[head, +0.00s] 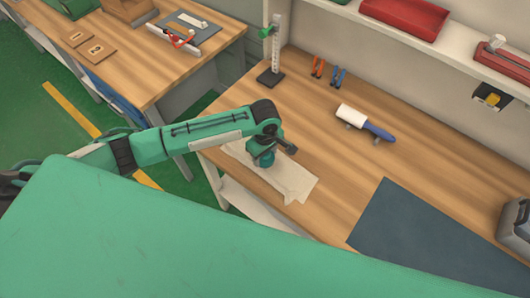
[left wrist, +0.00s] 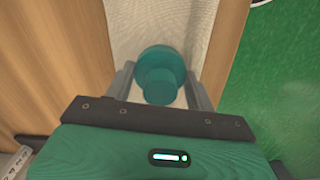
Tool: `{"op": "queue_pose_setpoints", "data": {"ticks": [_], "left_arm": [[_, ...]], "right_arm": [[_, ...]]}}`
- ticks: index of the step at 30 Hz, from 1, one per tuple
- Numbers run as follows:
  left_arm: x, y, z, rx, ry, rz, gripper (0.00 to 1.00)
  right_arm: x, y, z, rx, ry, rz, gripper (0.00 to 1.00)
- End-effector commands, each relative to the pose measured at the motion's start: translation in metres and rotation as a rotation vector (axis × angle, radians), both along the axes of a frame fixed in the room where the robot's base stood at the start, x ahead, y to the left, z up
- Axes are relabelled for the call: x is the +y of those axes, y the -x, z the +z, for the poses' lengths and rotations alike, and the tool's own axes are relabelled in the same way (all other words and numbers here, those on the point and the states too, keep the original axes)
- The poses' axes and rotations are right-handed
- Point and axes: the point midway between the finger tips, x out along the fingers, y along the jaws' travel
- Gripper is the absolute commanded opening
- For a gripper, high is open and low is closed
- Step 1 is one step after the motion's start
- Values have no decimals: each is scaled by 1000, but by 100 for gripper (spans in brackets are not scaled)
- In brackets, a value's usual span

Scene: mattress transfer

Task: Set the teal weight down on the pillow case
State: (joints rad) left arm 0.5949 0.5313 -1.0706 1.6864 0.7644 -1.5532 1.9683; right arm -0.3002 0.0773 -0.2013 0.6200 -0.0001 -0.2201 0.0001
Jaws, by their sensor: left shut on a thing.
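The teal weight (left wrist: 160,62) is a round, stepped piece between the two fingers of my left gripper (left wrist: 160,85) in the left wrist view. My left gripper is shut on it. In the head view the weight (head: 264,160) shows partly under my left wrist, over the pillow case. The pillow case (head: 293,183) is a flat, cream cloth on the wooden bench, near its front left corner. It also shows beyond the weight in the left wrist view (left wrist: 160,22). I cannot tell whether the weight touches the cloth. My right gripper is not in view.
Pliers (head: 318,67) and a stand (head: 271,77) are at the back. A dark mat (head: 430,235) lies on the right. A large green surface (head: 150,235) fills the foreground.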

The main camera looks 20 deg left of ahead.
Motion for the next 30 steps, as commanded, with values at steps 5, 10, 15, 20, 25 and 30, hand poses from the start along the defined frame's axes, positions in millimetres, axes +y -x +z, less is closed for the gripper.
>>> {"op": "queue_pose_setpoints", "data": {"ticks": [5,10,15,20,25,30], "left_arm": [[0,0,1,-1,1,0,17],[0,0,-4,1,1,1,17],[0,0,-9,1,1,0,17],[0,0,-11,-1,1,0,17],[0,0,-12,1,-1,0,77],[0,0,-12,1,-1,0,77]], "right_arm": [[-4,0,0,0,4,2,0],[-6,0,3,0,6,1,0],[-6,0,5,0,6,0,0],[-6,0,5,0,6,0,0],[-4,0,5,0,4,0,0],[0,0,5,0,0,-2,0]]}}
